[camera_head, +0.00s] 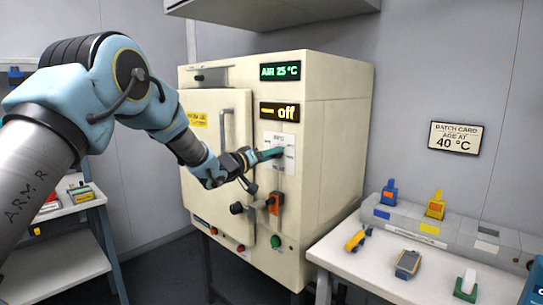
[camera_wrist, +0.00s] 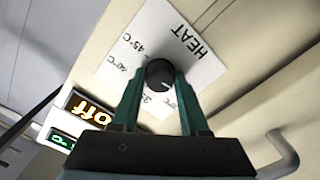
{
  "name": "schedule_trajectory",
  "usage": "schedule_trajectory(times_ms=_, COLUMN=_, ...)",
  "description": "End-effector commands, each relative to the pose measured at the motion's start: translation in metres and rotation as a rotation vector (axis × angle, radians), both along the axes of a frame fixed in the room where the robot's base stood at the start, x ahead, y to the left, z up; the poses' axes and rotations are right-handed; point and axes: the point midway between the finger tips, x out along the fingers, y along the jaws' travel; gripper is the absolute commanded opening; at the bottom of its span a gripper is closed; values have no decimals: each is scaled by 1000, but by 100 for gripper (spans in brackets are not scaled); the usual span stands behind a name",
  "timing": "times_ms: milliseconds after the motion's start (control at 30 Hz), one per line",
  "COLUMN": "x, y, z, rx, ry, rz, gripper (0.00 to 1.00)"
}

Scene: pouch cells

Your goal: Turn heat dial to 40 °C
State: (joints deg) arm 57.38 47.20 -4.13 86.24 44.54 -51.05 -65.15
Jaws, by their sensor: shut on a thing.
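The heat dial (camera_wrist: 159,73) is a small dark round knob on a white plate (camera_wrist: 196,66) marked HEAT in the wrist view, with temperature marks around it. I can read 45 °C, 40 °C and part of 35; another mark is partly hidden behind a finger. My gripper (camera_wrist: 160,76) has its two teal fingers on either side of the knob, shut on it. In the head view my gripper (camera_head: 271,154) reaches the plate (camera_head: 279,139) on the cream oven (camera_head: 334,130), and covers the dial.
The oven's displays read AIR 25 °C (camera_head: 280,71) and off (camera_head: 279,112). An orange switch (camera_head: 275,203), a black knob (camera_head: 237,208) and a green button (camera_head: 275,241) sit below the dial. A batch card (camera_head: 455,138) reads age at 40 °C. A white bench (camera_head: 345,262) stands at right.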

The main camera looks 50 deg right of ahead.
Motion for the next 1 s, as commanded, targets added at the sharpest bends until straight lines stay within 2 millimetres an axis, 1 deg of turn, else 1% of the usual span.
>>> schedule_trajectory(times_ms=267, x=0, y=0, z=-1, rx=0, ry=-6, rz=1, gripper=0)
schedule_trajectory(times_ms=467, x=0, y=0, z=-2, rx=-4, ry=-59, rz=1, gripper=0)
schedule_trajectory(times_ms=667, x=0, y=0, z=-4, rx=-12, ry=-186, rz=1, gripper=0)
schedule_trajectory(times_ms=1000, x=0, y=0, z=-5, rx=-30, ry=-499, rz=1, gripper=0)
